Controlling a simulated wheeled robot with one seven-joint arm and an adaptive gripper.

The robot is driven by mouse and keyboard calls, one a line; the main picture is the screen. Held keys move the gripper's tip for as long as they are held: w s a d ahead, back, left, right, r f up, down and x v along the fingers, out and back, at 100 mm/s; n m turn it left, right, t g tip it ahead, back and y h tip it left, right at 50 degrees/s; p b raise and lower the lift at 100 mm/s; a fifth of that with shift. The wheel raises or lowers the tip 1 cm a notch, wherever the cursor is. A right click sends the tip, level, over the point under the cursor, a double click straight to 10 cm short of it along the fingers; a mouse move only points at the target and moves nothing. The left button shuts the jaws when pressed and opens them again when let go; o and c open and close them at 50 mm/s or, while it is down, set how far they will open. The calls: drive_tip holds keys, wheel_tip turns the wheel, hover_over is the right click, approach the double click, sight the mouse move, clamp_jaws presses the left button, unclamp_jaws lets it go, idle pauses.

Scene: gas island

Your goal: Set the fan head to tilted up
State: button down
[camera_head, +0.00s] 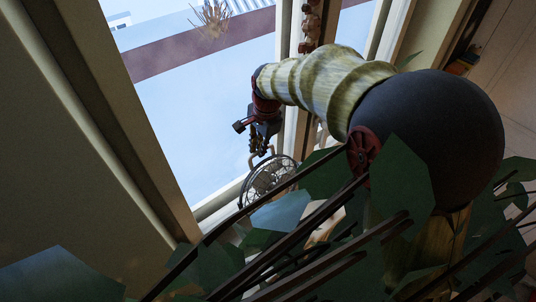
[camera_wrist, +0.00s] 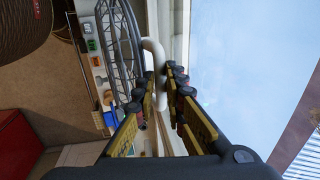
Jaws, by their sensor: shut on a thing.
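The fan head (camera_head: 268,180) is a round dark wire cage in front of the window, partly hidden by leaves. My gripper (camera_head: 261,146) is at the top of its cage. In the wrist view the fan's wire cage (camera_wrist: 115,45) stands left of the fingers. A pale curved bar (camera_wrist: 153,50) beside the cage runs down between the fingertips of my gripper (camera_wrist: 160,88). The fingers are shut on this bar. The fan's tilt is hard to read from these angles, and its base is hidden.
Dark green leaves (camera_head: 405,170) and brown stems (camera_head: 310,235) fill the foreground below my arm. The window glass (camera_head: 200,110) is close behind the gripper. In the wrist view a shelf with small items (camera_wrist: 93,60) lies left, near a red box (camera_wrist: 25,145).

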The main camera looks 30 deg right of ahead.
drive_tip(key=shift+w+r, duration=0.35)
drive_tip(key=shift+w, duration=0.1)
drive_tip(key=c, duration=2.1)
unclamp_jaws()
drive_tip(key=shift+w+a+f, duration=0.1)
drive_tip(key=shift+w+f, duration=0.05)
drive_tip(key=shift+w, duration=0.1)
drive_tip(key=shift+o, duration=1.3)
drive_tip(key=shift+s, duration=0.1)
wheel_tip(320, 180, up, 8)
drive_tip(key=s, duration=0.1)
drive_tip(key=shift+s+f, duration=0.15)
drive_tip(key=shift+s, duration=0.15)
